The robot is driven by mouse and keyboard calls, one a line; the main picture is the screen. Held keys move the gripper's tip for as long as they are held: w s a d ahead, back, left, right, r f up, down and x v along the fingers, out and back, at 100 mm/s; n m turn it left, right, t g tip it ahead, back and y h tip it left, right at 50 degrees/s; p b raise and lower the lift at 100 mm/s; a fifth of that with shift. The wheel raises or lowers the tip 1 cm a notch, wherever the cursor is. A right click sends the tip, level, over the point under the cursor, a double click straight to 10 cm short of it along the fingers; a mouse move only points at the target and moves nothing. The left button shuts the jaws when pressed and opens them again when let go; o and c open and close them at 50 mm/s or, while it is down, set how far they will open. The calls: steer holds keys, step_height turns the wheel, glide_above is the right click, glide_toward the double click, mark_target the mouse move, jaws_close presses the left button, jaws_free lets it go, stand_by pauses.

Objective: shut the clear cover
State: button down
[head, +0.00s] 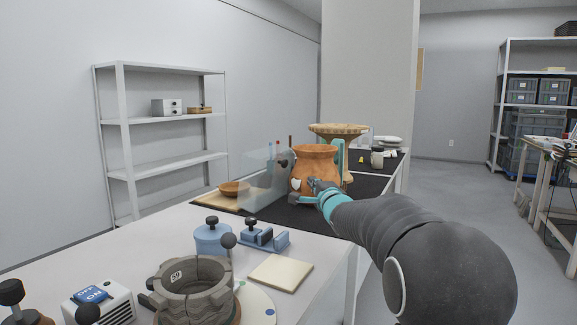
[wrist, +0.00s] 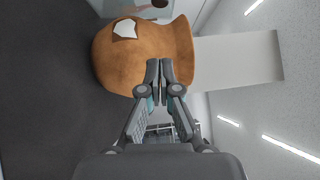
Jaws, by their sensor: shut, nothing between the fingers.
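The clear cover (head: 262,180) is a see-through panel standing raised and tilted on the dark mat, left of an orange clay pot (head: 316,160). A dark knob shows on the panel near the pot. My gripper (head: 312,184) is in front of the pot, its fingers together and empty. In the wrist view my gripper (wrist: 160,68) points at the pot (wrist: 120,62), which has a white angular patch on its side. I cannot tell whether the fingers touch the pot. Part of a clear panel (wrist: 145,10) shows at the top of the wrist view, beyond the pot.
A wooden board (head: 213,202) with a small bowl (head: 234,188) lies left of the cover.

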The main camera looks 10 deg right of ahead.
steer(key=w, duration=0.2)
steer(key=p, duration=0.2)
glide_toward(286, 162)
steer(key=w+d, duration=0.3)
steer(key=w, duration=0.1)
steer(key=shift+y, duration=0.3)
steer(key=shift+w+a+b, duration=0.25)
steer(key=shift+w+a, duration=0.4)
steer(key=shift+a, duration=0.2)
steer(key=shift+w+a+b, duration=0.2)
steer(key=shift+w+a, duration=0.5)
steer(key=shift+a, duration=0.15)
steer(key=shift+a+r, duration=0.1)
